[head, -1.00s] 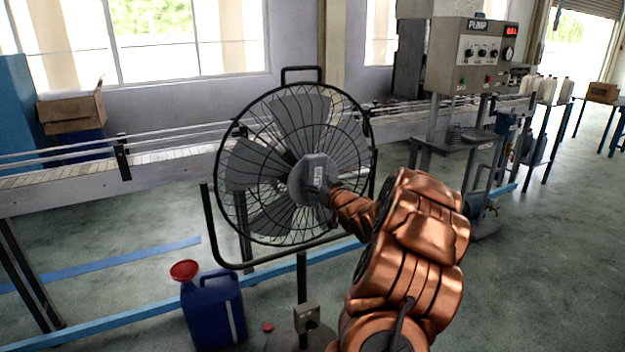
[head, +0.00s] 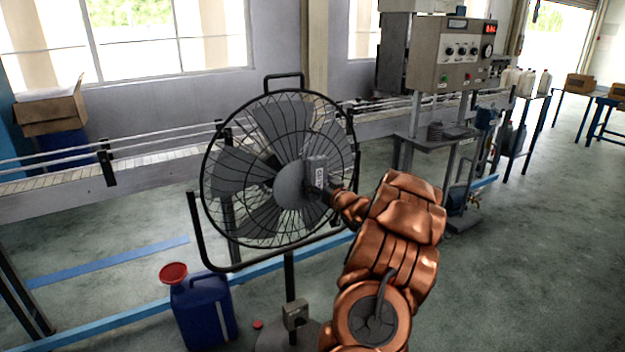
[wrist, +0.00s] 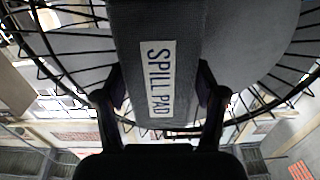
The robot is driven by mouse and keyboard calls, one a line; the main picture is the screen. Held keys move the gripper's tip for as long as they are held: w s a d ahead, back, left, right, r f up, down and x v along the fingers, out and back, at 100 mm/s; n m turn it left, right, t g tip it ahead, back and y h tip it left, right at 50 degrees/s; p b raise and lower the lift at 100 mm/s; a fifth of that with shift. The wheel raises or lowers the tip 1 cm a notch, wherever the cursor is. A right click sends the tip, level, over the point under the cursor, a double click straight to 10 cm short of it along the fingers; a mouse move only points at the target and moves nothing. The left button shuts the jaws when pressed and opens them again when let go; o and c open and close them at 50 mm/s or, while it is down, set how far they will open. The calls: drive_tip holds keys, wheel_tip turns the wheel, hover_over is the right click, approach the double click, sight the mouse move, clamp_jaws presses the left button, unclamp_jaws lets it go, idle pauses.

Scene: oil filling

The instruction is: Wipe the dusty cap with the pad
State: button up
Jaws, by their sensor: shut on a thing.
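The cap (head: 286,186) is the grey round hub at the middle of the fan's wire guard. Its left part shows bare in the head view; the pad hides part of its right side. The dark grey pad (head: 316,168), labelled "SPILL PAD", is at the cap's right edge. In the wrist view the pad (wrist: 157,35) stands upright in front of the grey cap (wrist: 240,45). My gripper (wrist: 160,100) is shut on the pad, one finger on each side. I cannot tell whether the pad touches the cap.
The fan guard (head: 235,225) surrounds the cap. A blue can (head: 204,312) with a red funnel (head: 173,273) stands at lower left. A conveyor (head: 75,188) runs behind the fan, and a pump machine (head: 450,60) stands at back right. The floor at right is clear.

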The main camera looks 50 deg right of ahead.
drive_tip(key=shift+d+r, duration=0.1)
drive_tip(key=shift+d, duration=0.15)
drive_tip(key=shift+s, duration=0.1)
drive_tip(key=shift+s, duration=0.2)
drive_tip(key=shift+b+v, duration=0.6)
drive_tip(key=shift+v, duration=2.15)
drive_tip(key=shift+s+a, duration=0.1)
drive_tip(key=v, duration=0.2)
drive_tip(key=shift+s+a, duration=0.15)
drive_tip(key=shift+s, duration=0.2)
